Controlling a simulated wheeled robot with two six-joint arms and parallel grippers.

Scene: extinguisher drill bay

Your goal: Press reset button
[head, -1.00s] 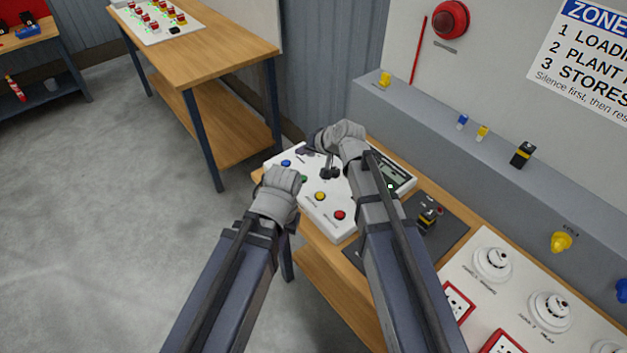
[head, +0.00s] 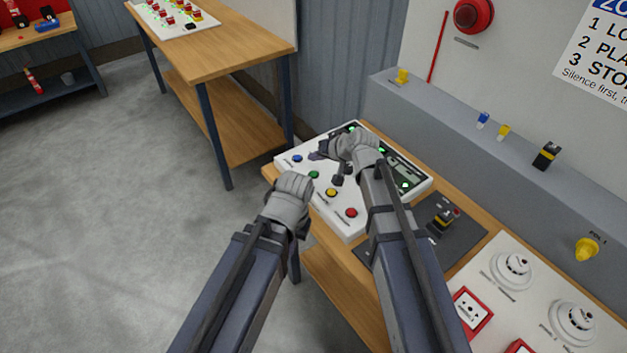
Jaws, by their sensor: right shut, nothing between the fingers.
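The white control panel (head: 285,165) lies on the wooden bench. Along its near side is a row of buttons: blue (head: 297,158), green (head: 313,174), yellow (head: 331,192) and red (head: 351,212). Their labels are too small to read, so I cannot tell which is reset. My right gripper (head: 337,180) is shut and empty, over the panel close to the yellow and green buttons; contact cannot be told. My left gripper (head: 293,187) is at the panel's near left edge, its fingers hidden behind its wrist.
A dark mat with a black-and-yellow device (head: 443,219) lies right of the panel. Detectors (head: 512,270) and a red call point (head: 471,308) sit on a white board further right. A grey ledge (head: 460,140) runs behind. Open floor lies left.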

